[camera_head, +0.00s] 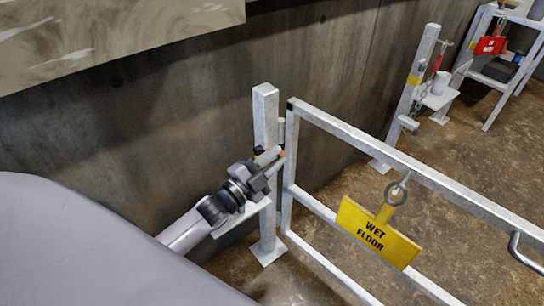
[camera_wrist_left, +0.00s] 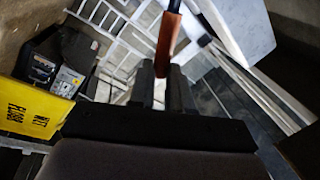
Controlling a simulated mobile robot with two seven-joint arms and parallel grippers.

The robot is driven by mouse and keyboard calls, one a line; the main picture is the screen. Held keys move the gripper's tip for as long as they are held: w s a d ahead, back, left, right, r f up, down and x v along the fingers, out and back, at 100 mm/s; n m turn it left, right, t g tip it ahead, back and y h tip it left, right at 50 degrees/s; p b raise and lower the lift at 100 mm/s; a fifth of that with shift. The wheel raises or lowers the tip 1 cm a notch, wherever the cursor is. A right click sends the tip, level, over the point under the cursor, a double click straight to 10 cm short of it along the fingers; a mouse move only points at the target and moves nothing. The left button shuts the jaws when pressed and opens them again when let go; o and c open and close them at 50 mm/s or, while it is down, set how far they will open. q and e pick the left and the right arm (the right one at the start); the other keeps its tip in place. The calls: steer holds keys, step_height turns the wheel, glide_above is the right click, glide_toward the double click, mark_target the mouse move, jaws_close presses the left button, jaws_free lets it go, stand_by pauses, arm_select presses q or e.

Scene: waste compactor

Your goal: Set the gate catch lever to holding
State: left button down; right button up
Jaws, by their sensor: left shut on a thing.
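The gate catch lever, with a red-brown grip (camera_wrist_left: 168,35), shows in the left wrist view between my fingertips. My left gripper (camera_head: 268,172) reaches in from the lower left and is at the lever beside that post. In the left wrist view my left gripper (camera_wrist_left: 161,88) is shut on the lever. The gripper hides part of the lever and the catch. My right gripper is not in view.
The metal gate (camera_head: 400,160) stretches to the lower right, with a yellow wet floor sign (camera_head: 378,232) hanging on it. A second post (camera_head: 417,85) stands further back, and a rack with a red box (camera_head: 490,45) is at the upper right. A concrete wall (camera_head: 200,110) runs behind.

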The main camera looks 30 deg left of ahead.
arm_select(q)
steer(key=shift+f, duration=0.1)
stand_by(0.3)
steer(key=c, duration=1.1)
jaws_free()
steer(key=shift+o, duration=0.2)
steer(key=shift+s, duration=0.15)
steer(key=v, duration=0.7)
steer(key=shift+f, duration=0.1)
